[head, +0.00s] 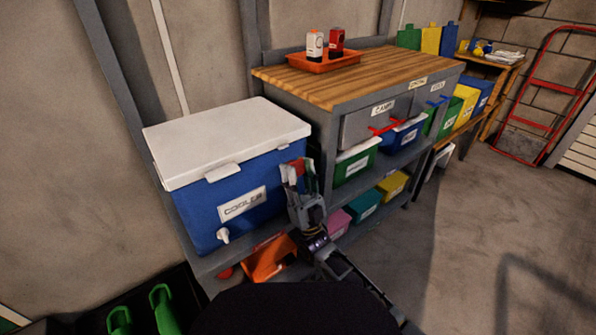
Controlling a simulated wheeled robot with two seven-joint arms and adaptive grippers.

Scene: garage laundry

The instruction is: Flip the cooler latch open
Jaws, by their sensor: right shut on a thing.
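The cooler (195,208) is a blue box with a closed white lid (225,135), on the left of the head view. A white latch (222,172) hangs from the lid's front edge. A second small white latch (284,147) shows near the right front corner. My right gripper (296,172) is at the cooler's right front, just below the second latch. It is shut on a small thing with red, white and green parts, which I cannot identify. Whether it touches the cooler or latch cannot be told. My left gripper is not in view.
The grey shelf unit (335,120) with a wooden top stands right of the cooler, holding several coloured bins. An orange tray (320,65) with two bottles is on top. An orange bin (268,258) is below the cooler. The floor (450,250) at right is clear.

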